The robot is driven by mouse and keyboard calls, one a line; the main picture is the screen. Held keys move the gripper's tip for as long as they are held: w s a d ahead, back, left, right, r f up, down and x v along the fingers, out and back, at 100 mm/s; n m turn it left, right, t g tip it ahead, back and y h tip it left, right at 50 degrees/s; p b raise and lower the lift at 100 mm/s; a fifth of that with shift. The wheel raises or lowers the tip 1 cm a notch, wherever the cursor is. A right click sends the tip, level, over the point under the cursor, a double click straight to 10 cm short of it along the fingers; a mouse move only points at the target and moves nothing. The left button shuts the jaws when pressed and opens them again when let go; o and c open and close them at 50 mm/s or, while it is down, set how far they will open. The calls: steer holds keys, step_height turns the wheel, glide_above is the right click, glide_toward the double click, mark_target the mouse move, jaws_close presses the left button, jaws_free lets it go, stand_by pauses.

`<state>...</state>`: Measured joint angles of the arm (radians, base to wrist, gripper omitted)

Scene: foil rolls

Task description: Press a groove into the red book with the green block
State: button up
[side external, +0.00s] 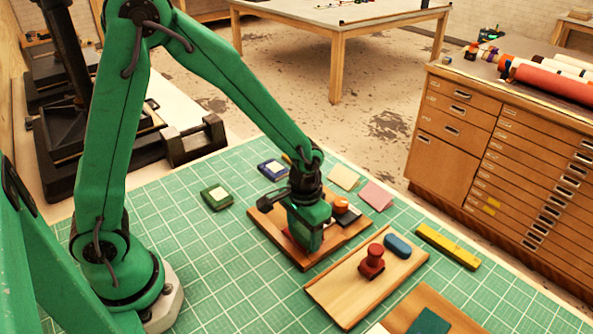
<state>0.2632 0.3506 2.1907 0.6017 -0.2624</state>
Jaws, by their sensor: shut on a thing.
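My gripper (306,240) points down over the left wooden board (262,226). It is shut on a green block, which is hard to tell from my own green parts. A small strip of red, apparently the red book (288,236), shows just left of the gripper on that board. Most of the red book is hidden behind the gripper. I cannot tell whether the block touches it.
An orange-knobbed dark tool (347,213) stands close right of the gripper. Another wooden board (338,298) holds a red knobbed piece (372,262) and a blue piece (397,245). A yellow bar (448,246) lies right. The green mat (235,285) is clear at front left.

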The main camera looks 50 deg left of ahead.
steer(key=shift+w+a, duration=0.1)
steer(key=shift+a, duration=0.35)
stand_by(0.4)
steer(key=shift+a, duration=0.8)
stand_by(0.8)
steer(key=shift+a, duration=0.4)
steer(key=shift+d, duration=0.45)
stand_by(0.5)
steer(key=shift+d, duration=0.4)
stand_by(0.6)
steer(key=shift+d, duration=0.4)
stand_by(0.6)
steer(key=shift+d, duration=0.4)
stand_by(0.4)
steer(key=shift+r, duration=0.1)
steer(key=shift+r, duration=3.4)
